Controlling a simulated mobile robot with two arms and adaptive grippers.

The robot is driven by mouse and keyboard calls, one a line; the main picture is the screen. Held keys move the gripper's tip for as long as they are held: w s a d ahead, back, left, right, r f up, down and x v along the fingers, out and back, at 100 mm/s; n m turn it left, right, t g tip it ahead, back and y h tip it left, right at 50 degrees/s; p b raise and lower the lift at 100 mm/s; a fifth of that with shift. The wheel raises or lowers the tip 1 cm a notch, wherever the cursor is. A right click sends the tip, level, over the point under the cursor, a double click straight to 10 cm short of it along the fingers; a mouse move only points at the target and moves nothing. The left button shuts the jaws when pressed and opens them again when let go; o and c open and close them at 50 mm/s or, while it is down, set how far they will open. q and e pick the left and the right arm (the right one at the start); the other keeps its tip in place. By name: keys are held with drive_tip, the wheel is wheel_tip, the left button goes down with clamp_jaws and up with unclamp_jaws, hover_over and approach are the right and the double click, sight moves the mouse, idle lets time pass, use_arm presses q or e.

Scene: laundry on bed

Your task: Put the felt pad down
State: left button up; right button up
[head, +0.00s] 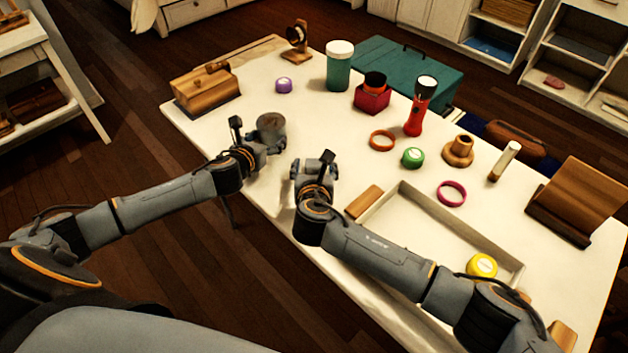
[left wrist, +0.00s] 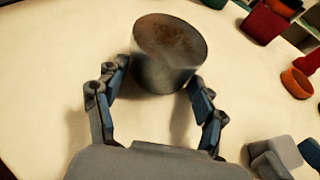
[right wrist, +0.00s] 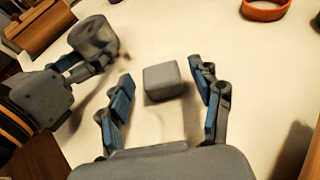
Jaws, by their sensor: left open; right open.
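The felt pad appears to be a small grey block with rounded edges (right wrist: 163,82) in the right wrist view. It lies on the pale table just ahead of my right gripper (right wrist: 165,82), between the lines of its fingers, with gaps on both sides. My right gripper is open; in the head view (head: 314,165) its fingers largely hide the pad. My left gripper (left wrist: 150,90) is open around the near side of a grey cylinder (left wrist: 168,55). That cylinder stands upright on the table, also in the head view (head: 271,130).
A shallow tray (head: 470,236) and a wooden block (head: 363,201) lie right of my right gripper. The table (head: 330,125) is clear between the cylinder and orange ring.

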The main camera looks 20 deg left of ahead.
drive_tip(key=v, duration=1)
drive_tip(key=shift+s+d, duration=0.1)
drive_tip(key=shift+s, duration=0.1)
drive_tip(key=shift+o, duration=0.5)
drive_tip(key=shift+w, duration=0.4)
drive_tip(key=w+g+h, duration=0.1)
drive_tip(key=w+g, duration=0.1)
drive_tip(key=w, duration=0.1)
drive_tip(key=w+a+r+g+h, duration=0.1)
drive_tip(key=w, duration=0.1)
drive_tip(key=shift+w+r+g+h, duration=0.1)
drive_tip(key=shift+w+g+h, duration=0.2)
drive_tip(key=shift+g, duration=0.1)
wheel_tip(320, 180, up, 6)
drive_tip(key=a+g, duration=0.1)
drive_tip(key=g, duration=0.3)
drive_tip(key=shift+g+h, duration=0.3)
drive_tip(key=shift+h, duration=0.1)
drive_tip(key=x, duration=0.6)
drive_tip(key=shift+s+a+f, duration=0.2)
drive_tip(key=shift+s+a, duration=0.05)
drive_tip(key=shift+x, duration=2.45)
drive_tip(key=shift+w, duration=0.2)
